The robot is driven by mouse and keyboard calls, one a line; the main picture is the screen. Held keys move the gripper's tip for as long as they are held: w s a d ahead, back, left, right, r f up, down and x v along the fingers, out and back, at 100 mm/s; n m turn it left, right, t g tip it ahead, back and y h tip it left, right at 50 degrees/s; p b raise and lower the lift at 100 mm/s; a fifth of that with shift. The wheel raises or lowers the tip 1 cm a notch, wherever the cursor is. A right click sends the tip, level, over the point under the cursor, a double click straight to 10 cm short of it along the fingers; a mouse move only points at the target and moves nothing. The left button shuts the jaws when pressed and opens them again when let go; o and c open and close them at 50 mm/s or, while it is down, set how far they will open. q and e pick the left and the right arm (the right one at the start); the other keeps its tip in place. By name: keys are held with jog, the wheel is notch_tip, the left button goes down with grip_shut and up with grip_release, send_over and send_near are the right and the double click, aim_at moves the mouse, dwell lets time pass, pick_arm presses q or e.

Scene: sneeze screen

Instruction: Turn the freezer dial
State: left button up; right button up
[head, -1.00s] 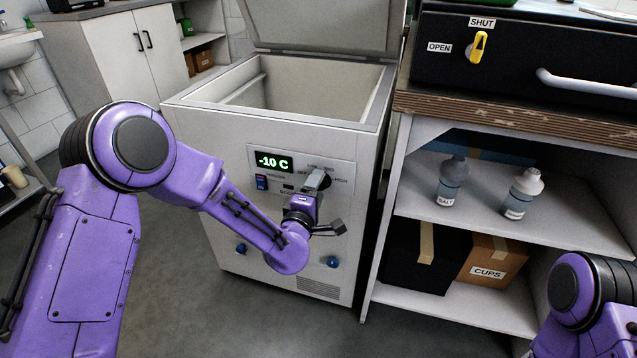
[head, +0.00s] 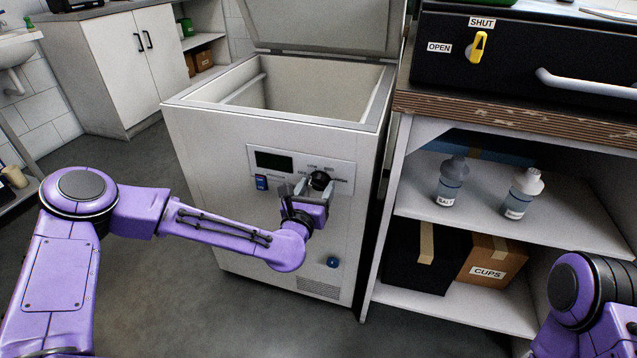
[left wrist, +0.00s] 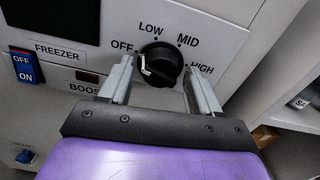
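The freezer dial (head: 320,180) is a round black knob on the front panel of the white freezer (head: 200,150). In the left wrist view the dial (left wrist: 161,64) is ringed by OFF, LOW, MID and HIGH labels. Its white pointer mark is on the left, on the OFF side. My left gripper (head: 307,189) is at the panel, below the dial in the head view. In the left wrist view its fingers are spread, one on each side of the dial; I cannot tell whether they touch it. The freezer display (head: 273,160) is dark. My right gripper is out of view.
A blue-and-red switch (left wrist: 24,66) marked OFF and ON is left of the dial. The freezer lid (head: 320,25) stands open. A shelf unit (head: 470,215) with bottles and boxes stands close on the right. Grey floor is clear in front.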

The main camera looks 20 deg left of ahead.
pick_arm(q)
jog(key=s, duration=0.6)
dwell(0.4)
